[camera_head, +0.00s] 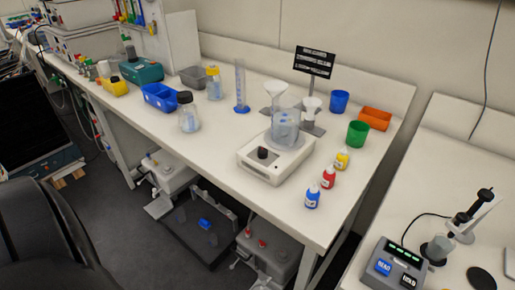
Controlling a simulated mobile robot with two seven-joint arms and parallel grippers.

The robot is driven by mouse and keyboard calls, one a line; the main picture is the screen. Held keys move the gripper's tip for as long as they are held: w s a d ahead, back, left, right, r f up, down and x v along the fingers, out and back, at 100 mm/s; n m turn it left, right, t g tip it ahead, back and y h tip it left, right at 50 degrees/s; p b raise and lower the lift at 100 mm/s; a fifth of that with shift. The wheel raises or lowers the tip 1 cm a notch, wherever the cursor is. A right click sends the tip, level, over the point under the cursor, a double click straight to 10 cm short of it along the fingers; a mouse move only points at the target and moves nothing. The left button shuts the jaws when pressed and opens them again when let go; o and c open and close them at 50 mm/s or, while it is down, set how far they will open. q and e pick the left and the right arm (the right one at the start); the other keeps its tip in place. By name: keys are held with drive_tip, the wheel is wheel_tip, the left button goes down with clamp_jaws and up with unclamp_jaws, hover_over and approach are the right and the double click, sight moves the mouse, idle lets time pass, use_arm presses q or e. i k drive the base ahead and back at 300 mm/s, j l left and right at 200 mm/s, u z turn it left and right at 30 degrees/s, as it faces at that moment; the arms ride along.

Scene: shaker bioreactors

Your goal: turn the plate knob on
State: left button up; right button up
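A white stirrer-type plate (250,165) stands on the white bench near its front edge, right of the middle of the head view. Its black plate knob (263,153) is on the front left part of its top. I cannot read the knob's setting at this size. A clear beaker (286,128) with bluish contents stands on the plate's round top, behind and right of the knob. Neither of my grippers shows in the head view.
Blue, red and yellow small bottles (328,178) stand right of the plate. Behind it are a funnel stand (312,127) and a measuring cylinder (240,85). The bench between that bottle and the plate is clear.

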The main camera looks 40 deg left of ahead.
sight(262, 153)
drive_tip(key=i+j+u, duration=0.2)
drive_tip(key=u, duration=0.3)
drive_tip(key=i+j+u, duration=0.25)
drive_tip(key=u, duration=0.2)
